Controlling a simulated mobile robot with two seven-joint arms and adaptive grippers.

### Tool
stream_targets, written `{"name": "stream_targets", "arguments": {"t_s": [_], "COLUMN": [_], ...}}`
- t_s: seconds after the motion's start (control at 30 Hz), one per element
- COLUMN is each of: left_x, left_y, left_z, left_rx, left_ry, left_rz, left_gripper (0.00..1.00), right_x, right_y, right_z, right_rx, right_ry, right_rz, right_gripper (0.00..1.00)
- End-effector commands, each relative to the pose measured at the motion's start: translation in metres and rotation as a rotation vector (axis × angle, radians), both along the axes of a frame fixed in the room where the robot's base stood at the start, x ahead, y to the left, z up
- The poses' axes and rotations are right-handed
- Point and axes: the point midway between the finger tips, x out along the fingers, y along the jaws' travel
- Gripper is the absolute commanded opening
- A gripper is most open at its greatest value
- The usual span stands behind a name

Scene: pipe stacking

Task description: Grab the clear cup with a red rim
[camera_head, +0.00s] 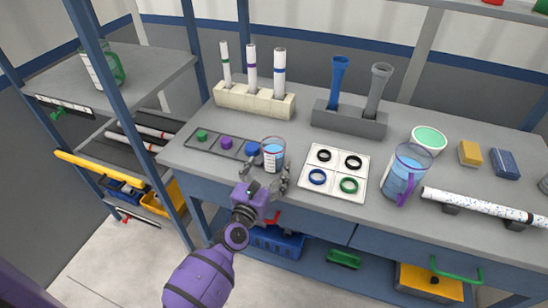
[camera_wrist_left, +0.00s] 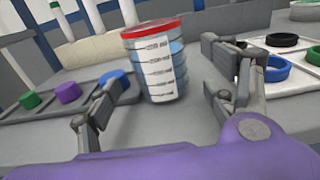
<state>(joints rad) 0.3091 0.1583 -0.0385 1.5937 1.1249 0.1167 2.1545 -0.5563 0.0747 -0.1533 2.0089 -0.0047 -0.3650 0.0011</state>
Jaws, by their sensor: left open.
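The clear cup with a red rim (camera_head: 272,153) stands upright near the front edge of the table and holds blue liquid. In the left wrist view the cup (camera_wrist_left: 157,68) shows a red rim and a white label with markings, between and beyond the open fingers. My left gripper (camera_head: 264,184) is open just in front of the cup, and its fingers also show in the left wrist view (camera_wrist_left: 165,108). I see no grip on the cup. My right gripper is not in view.
Left of the cup is a grey tray (camera_head: 214,144) with coloured caps. Right of it is a white board (camera_head: 333,172) with rings. A blue-liquid pitcher (camera_head: 404,176) stands farther right. Racks with tubes (camera_head: 254,99) and tall holders (camera_head: 349,122) stand behind.

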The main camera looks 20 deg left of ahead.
Motion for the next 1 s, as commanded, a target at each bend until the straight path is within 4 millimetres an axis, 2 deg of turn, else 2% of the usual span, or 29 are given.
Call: {"name": "stream_targets", "arguments": {"t_s": [0.1, 0.3, 0.6, 1.0], "left_x": [0.022, 0.047, 0.050, 0.050], "left_y": [-0.001, -0.002, -0.002, -0.002], "left_z": [0.003, 0.001, 0.001, 0.001], "left_rx": [0.001, 0.002, 0.001, 0.001], "left_ry": [-0.003, -0.002, -0.001, -0.001], "left_rz": [-0.001, 0.000, 0.000, 0.000], "left_gripper": [0.76, 0.76, 0.75, 0.23], "right_x": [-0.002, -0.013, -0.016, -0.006], "right_y": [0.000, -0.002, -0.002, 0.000], "right_z": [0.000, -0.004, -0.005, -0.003], "right_rx": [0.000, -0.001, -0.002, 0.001], "right_ry": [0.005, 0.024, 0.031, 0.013], "right_rz": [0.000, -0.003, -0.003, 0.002], "right_gripper": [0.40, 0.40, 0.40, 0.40]}}
